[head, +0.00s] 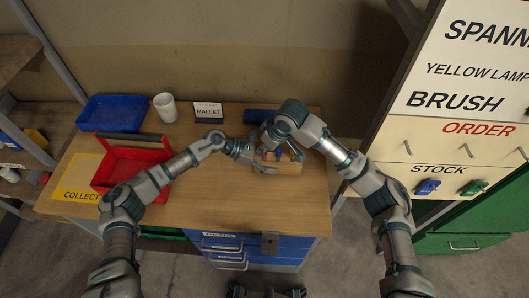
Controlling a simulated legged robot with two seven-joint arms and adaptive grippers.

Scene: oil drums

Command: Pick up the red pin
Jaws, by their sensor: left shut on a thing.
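I cannot make out the red pin clearly; the grippers crowd and partly hide that spot. My left gripper (265,166) reaches in from the left and is shut at the block's left side.
Behind are a blue tray (107,112), a white cup (165,107), a MALLET sign (208,112) and a blue object (258,116). The table's front middle (230,205) is clear. A tool cabinet (445,155) stands right.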

